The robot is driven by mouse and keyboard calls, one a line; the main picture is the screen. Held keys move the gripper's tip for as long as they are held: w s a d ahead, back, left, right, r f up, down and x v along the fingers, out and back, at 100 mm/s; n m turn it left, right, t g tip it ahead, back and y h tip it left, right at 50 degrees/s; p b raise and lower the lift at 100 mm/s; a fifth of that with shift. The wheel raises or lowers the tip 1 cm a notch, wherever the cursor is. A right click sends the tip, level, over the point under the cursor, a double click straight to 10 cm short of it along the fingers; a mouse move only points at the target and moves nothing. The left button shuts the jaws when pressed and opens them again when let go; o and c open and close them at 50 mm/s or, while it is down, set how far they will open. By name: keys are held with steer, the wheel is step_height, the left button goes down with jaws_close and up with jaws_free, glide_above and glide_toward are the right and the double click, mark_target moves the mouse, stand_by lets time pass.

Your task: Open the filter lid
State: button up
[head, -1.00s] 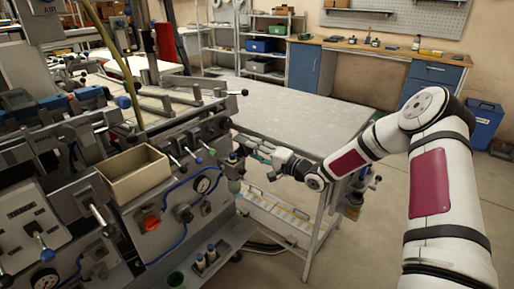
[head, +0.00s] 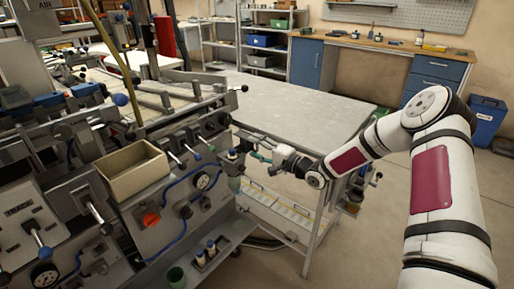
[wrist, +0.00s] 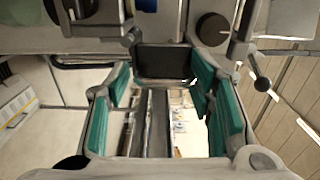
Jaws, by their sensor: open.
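My gripper (head: 255,148) is at the right end of the grey machine (head: 150,208), close to a small fitting with a greenish bowl (head: 235,184). In the wrist view, my gripper (wrist: 163,78) is open, with teal pads on both sides. A dark rectangular block (wrist: 165,62) shows between the fingertips, below the machine's grey edge. I cannot tell whether this block is the filter lid or whether the fingers touch it. No lid is clearly recognisable in the head view, where the gripper partly covers that end of the machine.
A grey table (head: 300,105) stands behind my gripper, with a low shelf of trays under it. Open floor (head: 375,235) lies to the right.

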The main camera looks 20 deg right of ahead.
steer(key=shift+d, duration=0.15)
steer(key=v, duration=1.1)
steer(key=shift+s, duration=0.4)
steer(key=shift+d, duration=0.1)
